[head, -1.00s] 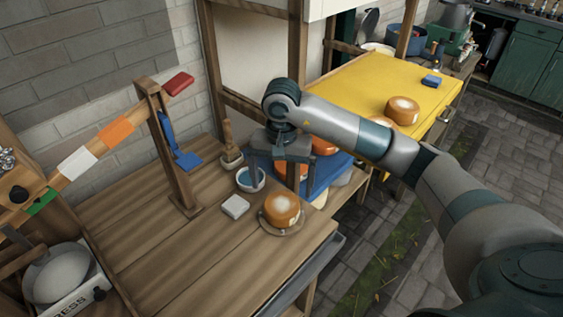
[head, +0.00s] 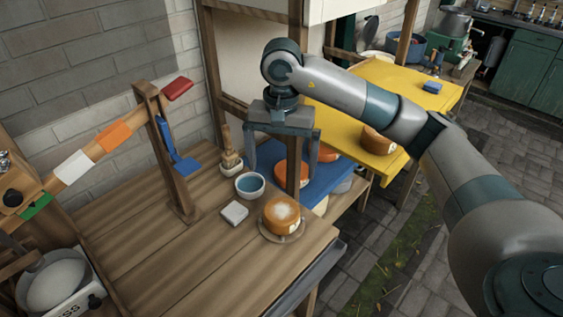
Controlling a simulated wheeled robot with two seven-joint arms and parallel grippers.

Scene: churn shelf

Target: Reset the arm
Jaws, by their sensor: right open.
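My right gripper (head: 281,172) hangs from the right arm above the back right part of the wooden table (head: 150,260). Its two fingers point down and are spread, with nothing held between them. A wooden post shows behind the gap. Below the gripper, an orange-brown round cheese (head: 282,213) sits on a small plate at the table's right edge. A white bowl with blue inside (head: 250,185) and a white block (head: 234,212) stand to its left, apart from the gripper. My left gripper is not in view.
A lever with coloured bands (head: 112,137) stands on a wooden upright (head: 170,160) at the left. A brush (head: 229,150) stands near the wall. A blue shelf (head: 335,180) with orange cheeses and a yellow shelf (head: 400,90) lie right of the table. The table's front is clear.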

